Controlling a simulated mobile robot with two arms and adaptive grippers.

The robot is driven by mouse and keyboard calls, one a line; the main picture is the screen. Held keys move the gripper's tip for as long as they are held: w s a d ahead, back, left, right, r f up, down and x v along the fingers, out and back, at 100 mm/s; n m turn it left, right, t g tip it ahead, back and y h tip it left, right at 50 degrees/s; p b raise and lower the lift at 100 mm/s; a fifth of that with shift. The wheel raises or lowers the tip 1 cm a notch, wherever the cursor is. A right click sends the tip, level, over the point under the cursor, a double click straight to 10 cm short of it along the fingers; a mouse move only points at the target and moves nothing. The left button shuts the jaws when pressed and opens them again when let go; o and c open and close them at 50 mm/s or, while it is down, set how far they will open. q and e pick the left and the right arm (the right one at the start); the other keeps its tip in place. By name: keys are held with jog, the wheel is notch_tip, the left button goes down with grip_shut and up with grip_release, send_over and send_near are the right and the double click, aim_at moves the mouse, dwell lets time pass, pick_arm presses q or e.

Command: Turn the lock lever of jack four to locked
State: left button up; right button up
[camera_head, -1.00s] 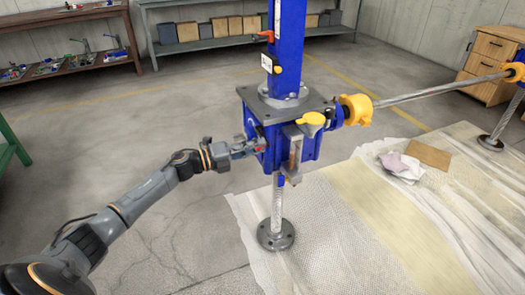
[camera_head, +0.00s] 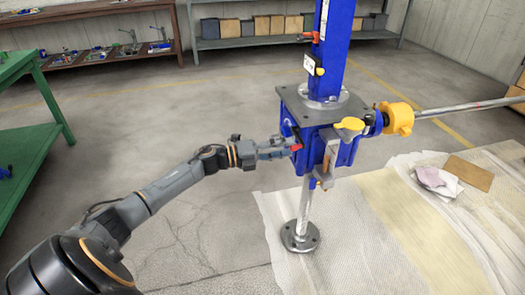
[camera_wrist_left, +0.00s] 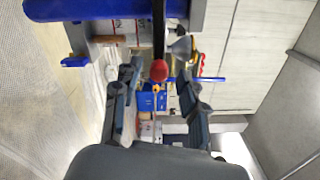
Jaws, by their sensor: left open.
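The jack (camera_head: 335,150) is a blue housing under a grey plate, with a blue column above and a screw on a round foot below. A small red-ended lever (camera_head: 296,148) sits at the housing's left side. In the left wrist view it shows as a dark bar with a red knob (camera_wrist_left: 159,71). My left gripper (camera_head: 283,148) reaches this side from the left. In the wrist view its two fingers (camera_wrist_left: 157,80) are apart, with the red knob between them; I cannot tell whether they touch it. My right gripper is not in view. No jack number is readable.
A yellow cap (camera_head: 350,124) and a yellow collar with a long rod (camera_head: 470,107) are on the jack's right. Another red lever (camera_head: 310,36) is on the column. A green table (camera_head: 30,135) stands left. A plastic sheet with papers (camera_head: 437,181) lies right. Floor between is clear.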

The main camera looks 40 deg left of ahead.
pick_arm(q)
jog(key=v, duration=0.9)
jog(key=shift+s+a, duration=0.2)
jog(key=shift+s, duration=0.1)
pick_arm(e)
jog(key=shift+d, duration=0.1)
